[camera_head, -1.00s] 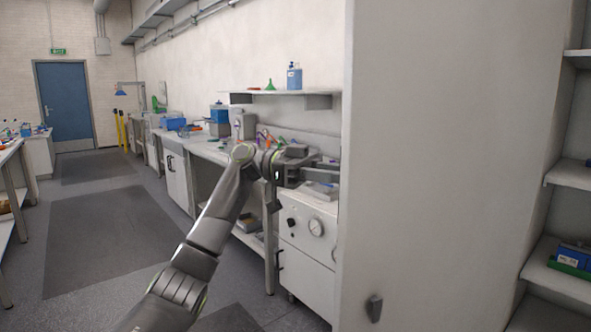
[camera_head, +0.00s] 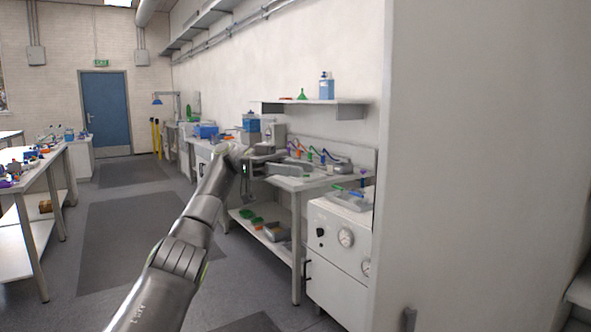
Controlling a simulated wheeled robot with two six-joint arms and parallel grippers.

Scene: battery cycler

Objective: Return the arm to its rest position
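My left arm (camera_head: 190,245) comes up from the bottom and bends at a wrist near the bench edge. My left gripper (camera_head: 283,160) is at its end, pointing right, in front of the bench. It is small and dark against grey items, so its opening is unclear. I see nothing clearly held in it. My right gripper is not in view.
A white machine with gauges (camera_head: 338,255) stands right of the bench (camera_head: 315,182). A large pale wall panel (camera_head: 470,170) fills the right. A cluttered table (camera_head: 35,170) stands left. The floor aisle with dark mats (camera_head: 130,240) is clear.

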